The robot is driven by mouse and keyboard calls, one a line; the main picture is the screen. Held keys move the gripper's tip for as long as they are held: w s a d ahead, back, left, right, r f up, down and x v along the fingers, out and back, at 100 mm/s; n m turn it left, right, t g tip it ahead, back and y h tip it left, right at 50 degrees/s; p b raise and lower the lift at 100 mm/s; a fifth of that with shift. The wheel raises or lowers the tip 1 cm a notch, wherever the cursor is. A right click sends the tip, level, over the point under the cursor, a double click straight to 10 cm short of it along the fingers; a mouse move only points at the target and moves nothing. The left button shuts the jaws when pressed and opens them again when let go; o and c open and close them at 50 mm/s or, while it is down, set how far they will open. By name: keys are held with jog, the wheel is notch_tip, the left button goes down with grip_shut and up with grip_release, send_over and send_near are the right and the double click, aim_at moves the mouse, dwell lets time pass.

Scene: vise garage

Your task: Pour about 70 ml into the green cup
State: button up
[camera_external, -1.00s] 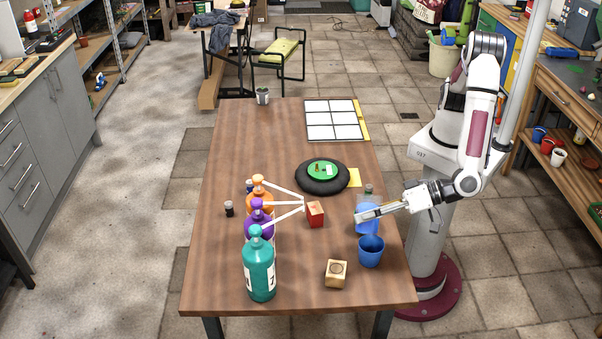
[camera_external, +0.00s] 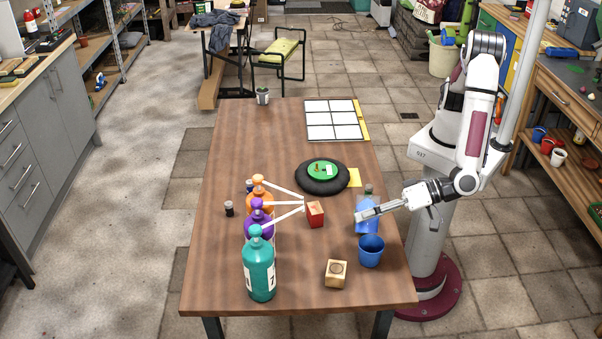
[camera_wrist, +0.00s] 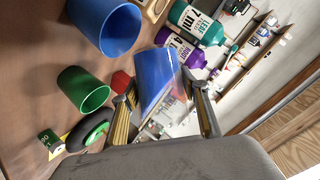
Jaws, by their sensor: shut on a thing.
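A blue bottle with a grey cap (camera_external: 367,200) stands upright at the right side of the table. My gripper (camera_external: 368,214) reaches in from the right and is shut on it. In the wrist view the bottle's blue body (camera_wrist: 153,75) sits between my two fingers (camera_wrist: 165,112). The green cup (camera_wrist: 83,90) is upright in the wrist view, left of the bottle and apart from it; I cannot make it out in the external view. A blue cup (camera_external: 371,251) stands in front of the bottle, and in the wrist view it looks empty (camera_wrist: 105,25).
A red block (camera_external: 315,214), a wooden block (camera_external: 336,274) and a black ring with a green disc (camera_external: 322,180) are nearby.

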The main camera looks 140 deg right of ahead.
jog(key=shift+f+m+t, duration=0.2)
jog(key=shift+m+t, duration=0.2)
jog(key=shift+m, duration=0.1)
dwell(0.4)
jog(key=shift+s+d, duration=0.1)
jog(key=shift+s, duration=0.1)
dwell(0.5)
jog(key=shift+s+f+m+y, duration=0.1)
jog(key=shift+f+m+y, duration=0.1)
jog(key=shift+m+y, duration=0.15)
dwell(0.7)
jog(key=shift+w+f+m+t, duration=0.15)
jog(key=shift+w+m+t, duration=0.05)
jog(key=shift+m+t, duration=0.2)
dwell(0.6)
dwell(0.6)
jog(key=shift+w, duration=0.1)
jog(key=shift+r+n+g, duration=0.45)
jog(key=shift+n+g, duration=0.15)
jog(key=shift+n, duration=0.25)
dwell(0.5)
